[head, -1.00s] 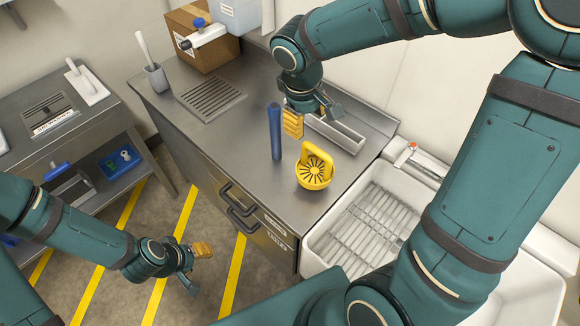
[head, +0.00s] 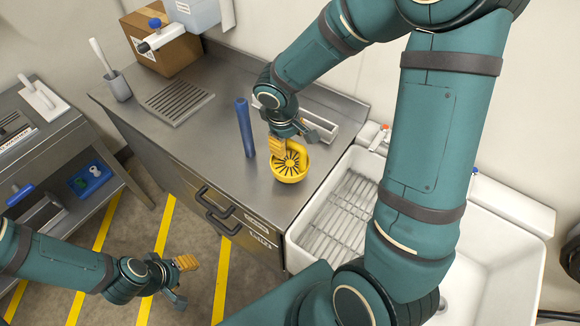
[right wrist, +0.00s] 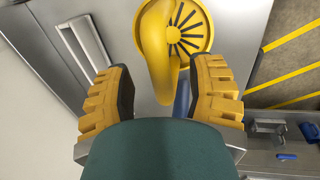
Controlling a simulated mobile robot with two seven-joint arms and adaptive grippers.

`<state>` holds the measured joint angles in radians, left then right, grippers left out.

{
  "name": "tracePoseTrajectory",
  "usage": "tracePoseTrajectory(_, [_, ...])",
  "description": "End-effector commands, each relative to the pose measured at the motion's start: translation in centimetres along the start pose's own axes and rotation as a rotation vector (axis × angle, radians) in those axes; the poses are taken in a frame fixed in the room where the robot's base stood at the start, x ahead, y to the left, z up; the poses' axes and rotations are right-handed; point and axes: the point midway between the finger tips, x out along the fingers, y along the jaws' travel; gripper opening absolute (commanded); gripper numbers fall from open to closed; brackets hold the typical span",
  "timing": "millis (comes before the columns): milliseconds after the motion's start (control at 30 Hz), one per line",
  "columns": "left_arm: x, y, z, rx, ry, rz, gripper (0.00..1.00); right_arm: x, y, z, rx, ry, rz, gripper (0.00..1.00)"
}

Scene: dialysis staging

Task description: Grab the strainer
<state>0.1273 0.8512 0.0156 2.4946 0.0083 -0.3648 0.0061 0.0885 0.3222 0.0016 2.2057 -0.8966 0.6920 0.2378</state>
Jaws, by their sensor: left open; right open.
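The strainer (head: 289,169) is a yellow round bowl with dark slots and an arched yellow handle. It sits on the steel counter near its front edge. My right gripper (head: 293,140) is just above and behind it, with its yellow fingers pointing down. In the right wrist view, the strainer (right wrist: 176,38) lies ahead between the two spread yellow fingers (right wrist: 163,95), its handle reaching into the gap. The right gripper is open, and I see no grip on the handle. My left gripper (head: 183,277) is open and empty, low over the floor at the left.
A shallow metal tray (head: 320,123) lies behind. A white sink with a wire rack (head: 345,214) is to the right. A cardboard box (head: 163,45) stands at the back left.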

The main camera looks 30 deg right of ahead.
Motion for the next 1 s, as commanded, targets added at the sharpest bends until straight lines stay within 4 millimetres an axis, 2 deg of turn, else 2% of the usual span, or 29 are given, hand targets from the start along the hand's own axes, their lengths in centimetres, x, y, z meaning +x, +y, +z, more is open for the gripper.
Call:
tracePoseTrajectory(100, [0.3, -0.1, 0.1, 0.001, -0.003, 0.0, 0.5, 1.1, 0.0, 0.0, -0.001, -0.001, 0.0, 0.55])
tracePoseTrajectory(367, [0.2, -0.1, 0.1, 0.001, -0.003, 0.0, 0.5, 1.2, 0.0, 0.0, 0.0, 0.0, 0.0, 0.55])
tracePoseTrajectory(467, [0.2, -0.1, 0.1, 0.001, -0.003, 0.0, 0.5, 1.2, 0.0, 0.0, 0.0, 0.0, 0.001, 0.25])
tracePoseTrajectory(533, [0.2, -0.1, 0.1, 0.001, -0.003, 0.0, 0.5, 1.2, 0.0, 0.0, 0.0, 0.001, 0.001, 0.01])
tracePoseTrajectory(867, [0.2, -0.1, 0.1, 0.001, -0.002, 0.0, 0.5, 1.1, 0.0, 0.0, 0.0, 0.001, 0.001, 0.0])
tracePoseTrajectory(1000, [-0.1, 0.0, 0.0, 0.0, 0.0, 0.0, 0.5, 0.1, 0.3, -0.1, 0.0, 0.005, 0.003, 0.0])
